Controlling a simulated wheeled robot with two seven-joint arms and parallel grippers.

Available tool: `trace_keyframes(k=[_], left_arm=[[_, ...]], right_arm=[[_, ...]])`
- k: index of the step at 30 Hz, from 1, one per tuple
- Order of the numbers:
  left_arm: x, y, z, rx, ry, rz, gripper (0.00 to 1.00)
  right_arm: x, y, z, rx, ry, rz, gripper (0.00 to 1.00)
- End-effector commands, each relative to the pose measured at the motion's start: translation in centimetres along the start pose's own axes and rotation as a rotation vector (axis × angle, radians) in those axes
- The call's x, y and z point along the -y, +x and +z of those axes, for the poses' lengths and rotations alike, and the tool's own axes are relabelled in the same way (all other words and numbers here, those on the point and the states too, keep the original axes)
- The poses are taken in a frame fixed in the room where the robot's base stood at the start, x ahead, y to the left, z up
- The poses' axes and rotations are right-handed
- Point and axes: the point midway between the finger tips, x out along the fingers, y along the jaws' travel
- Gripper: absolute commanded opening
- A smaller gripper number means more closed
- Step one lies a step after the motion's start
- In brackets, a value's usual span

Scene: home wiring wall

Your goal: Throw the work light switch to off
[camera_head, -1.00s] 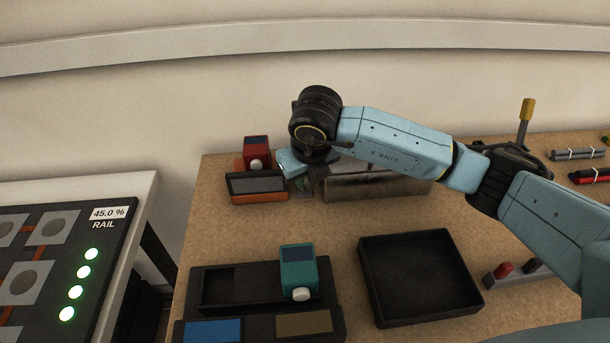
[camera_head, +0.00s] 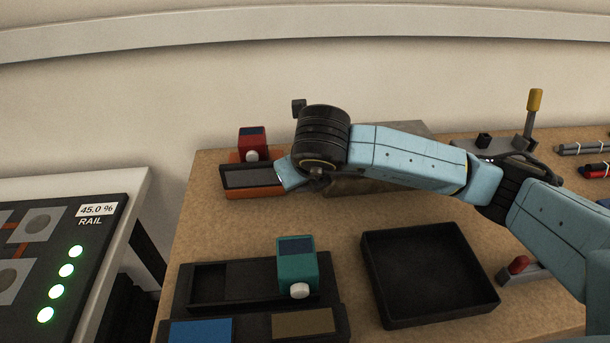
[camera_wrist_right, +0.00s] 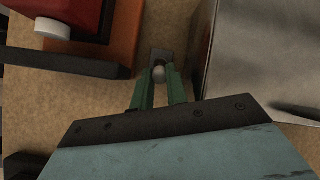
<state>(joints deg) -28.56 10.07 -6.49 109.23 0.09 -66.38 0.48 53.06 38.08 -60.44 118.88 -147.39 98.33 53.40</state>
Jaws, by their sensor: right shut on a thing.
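In the right wrist view, the two green fingers of my right gripper (camera_wrist_right: 160,88) are closed around a small pale round knob (camera_wrist_right: 158,74). The knob stands at a small dark grey base (camera_wrist_right: 160,57) on the brown board. I take this for the work light switch, but no label shows. Which way its lever leans is hard to tell. In the head view, my dark right wrist (camera_head: 322,140) hides the knob and fingertips. My left gripper is not in view.
A red block (camera_head: 252,146) with a white knob stands on an orange holder at left. A metal box (camera_wrist_right: 252,60) stands close to the right of the fingers. A black tray (camera_head: 425,230), teal block (camera_head: 296,262), yellow-handled lever (camera_head: 534,100) and red-capped switch (camera_head: 518,265) stand apart.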

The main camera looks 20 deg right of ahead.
Motion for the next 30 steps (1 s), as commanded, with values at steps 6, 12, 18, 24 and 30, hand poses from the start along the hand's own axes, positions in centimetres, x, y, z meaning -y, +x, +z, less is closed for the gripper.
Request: trace_keyframes(k=[6, 12, 18, 24, 30], left_arm=[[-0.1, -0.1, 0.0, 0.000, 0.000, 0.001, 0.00], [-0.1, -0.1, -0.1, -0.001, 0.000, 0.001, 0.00], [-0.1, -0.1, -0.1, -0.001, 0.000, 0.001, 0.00], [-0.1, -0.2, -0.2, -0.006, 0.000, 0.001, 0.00], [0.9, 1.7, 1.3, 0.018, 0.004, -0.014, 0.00]], right_arm=[[0.0, 0.0, 0.0, 0.000, -0.001, 0.000, 0.00], [0.0, 0.0, 0.0, 0.000, -0.001, 0.000, 0.20], [0.0, 0.0, 0.0, 0.000, -0.001, 0.000, 0.24], [0.0, -0.6, 0.1, 0.001, -0.001, 0.001, 0.24], [0.0, -4.1, 0.2, 0.005, -0.002, 0.002, 0.24]])
